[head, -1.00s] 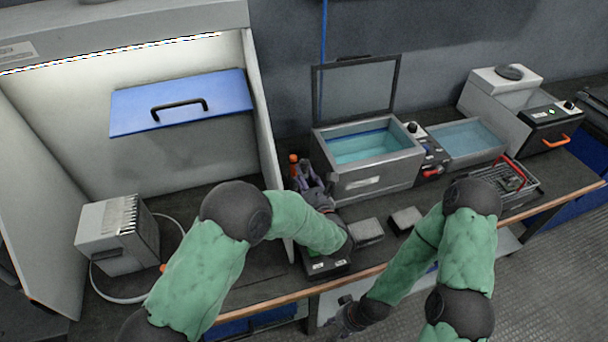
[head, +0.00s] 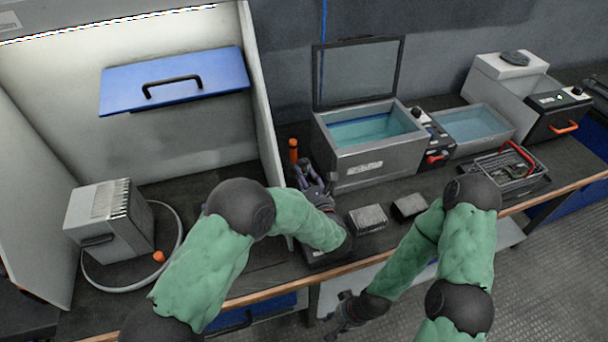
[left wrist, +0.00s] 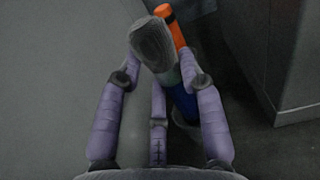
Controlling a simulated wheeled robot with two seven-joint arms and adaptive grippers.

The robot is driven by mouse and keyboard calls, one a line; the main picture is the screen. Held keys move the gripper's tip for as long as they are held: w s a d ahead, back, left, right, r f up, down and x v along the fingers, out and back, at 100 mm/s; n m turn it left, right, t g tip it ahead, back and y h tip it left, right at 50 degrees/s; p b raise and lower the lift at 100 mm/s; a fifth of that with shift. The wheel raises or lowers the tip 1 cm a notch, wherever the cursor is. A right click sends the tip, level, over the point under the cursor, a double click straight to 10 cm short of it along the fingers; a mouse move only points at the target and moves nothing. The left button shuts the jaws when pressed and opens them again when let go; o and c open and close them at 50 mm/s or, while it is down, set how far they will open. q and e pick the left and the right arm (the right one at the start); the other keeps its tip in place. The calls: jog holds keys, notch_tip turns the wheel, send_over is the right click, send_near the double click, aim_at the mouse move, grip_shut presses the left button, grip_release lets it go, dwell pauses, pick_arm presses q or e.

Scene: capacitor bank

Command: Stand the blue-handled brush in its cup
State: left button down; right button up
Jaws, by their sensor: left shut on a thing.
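My left gripper (head: 312,176) is over the dark bench, between the hood's side wall and the water bath. In the left wrist view its purple fingers (left wrist: 163,62) are closed around the brush, whose dark rounded head (left wrist: 153,42) sticks up between the tips. The blue handle (left wrist: 184,102) runs down behind the right finger, tilted. A pale curved edge shows at the handle's lower end; I cannot tell if it is the cup. In the head view the brush and cup are not distinguishable. My right gripper (head: 343,312) hangs low in front of the bench; its jaws are too small to read.
An orange cylinder (head: 293,150) stands close beyond my left gripper and shows behind the brush (left wrist: 172,25). The water bath (head: 368,160) is close on the right. Two grey blocks (head: 368,218) lie on the bench front. The hood's side wall (head: 262,120) is on the left.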

pick_arm(q)
jog(key=shift+f, duration=0.1)
jog(key=c, duration=0.7)
grip_release()
jog(key=v, duration=1.2)
